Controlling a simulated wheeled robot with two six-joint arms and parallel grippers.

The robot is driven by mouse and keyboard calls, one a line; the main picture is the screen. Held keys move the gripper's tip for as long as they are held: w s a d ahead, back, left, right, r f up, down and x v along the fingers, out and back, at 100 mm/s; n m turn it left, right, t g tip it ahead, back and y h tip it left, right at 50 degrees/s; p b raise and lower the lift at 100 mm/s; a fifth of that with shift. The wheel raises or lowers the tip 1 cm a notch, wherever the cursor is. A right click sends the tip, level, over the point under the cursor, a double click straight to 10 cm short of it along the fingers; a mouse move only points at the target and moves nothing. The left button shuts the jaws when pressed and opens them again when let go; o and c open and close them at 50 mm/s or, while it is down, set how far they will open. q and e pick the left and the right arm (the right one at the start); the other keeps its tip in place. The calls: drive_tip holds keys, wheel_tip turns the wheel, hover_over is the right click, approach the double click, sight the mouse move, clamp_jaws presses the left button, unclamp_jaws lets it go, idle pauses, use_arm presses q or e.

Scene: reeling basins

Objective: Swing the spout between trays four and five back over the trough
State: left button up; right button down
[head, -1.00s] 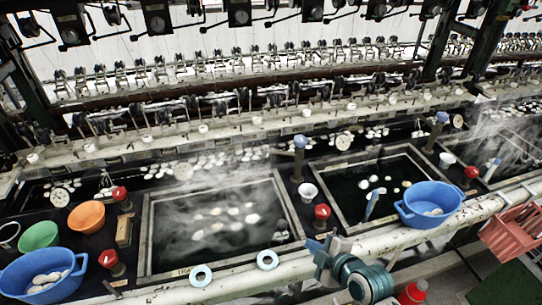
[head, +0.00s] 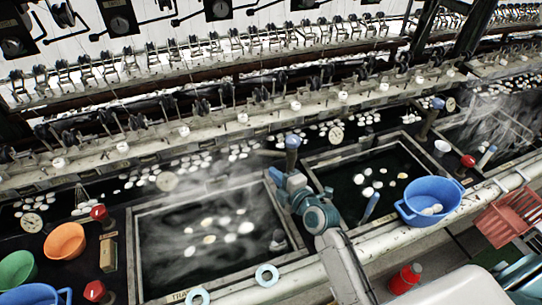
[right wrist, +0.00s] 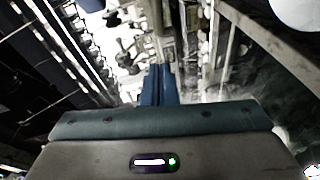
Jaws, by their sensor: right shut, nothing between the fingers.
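Two framed trays of dark water lie side by side, a left tray (head: 136,245) and a right tray (head: 405,137); their numbers are not legible. Between them a blue-topped spout (head: 292,141) stands upright near their back corners. My right gripper (head: 277,174) is just in front of and below the spout's blue top, shut and empty; I cannot tell whether it touches the spout. In the right wrist view its blue fingers (right wrist: 158,84) are together. My arm covers the strip between the trays. The trough runs behind the trays with pale cocoons in it. My left gripper is not in view.
Another blue-topped spout (head: 437,104) stands farther right. A blue basin (head: 430,190) sits on the front rail, with two pale blue rings (head: 267,275) to the left. Red knobs (head: 99,212) rise beside the trays. Steam drifts over the left tray.

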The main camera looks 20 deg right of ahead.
sight(265, 154)
drive_tip(key=w, duration=0.2)
drive_tip(key=w+p, duration=0.1)
drive_tip(key=w, duration=0.1)
drive_tip(key=w+d+f+p, duration=0.1)
drive_tip(key=w, duration=0.1)
drive_tip(key=shift+w+f, duration=0.1)
drive_tip(key=shift+w, duration=0.25)
drive_tip(key=shift+w+f, duration=0.2)
drive_tip(key=shift+w, duration=0.1)
drive_tip(key=shift+s+r, duration=0.1)
drive_tip(key=shift+d, duration=0.1)
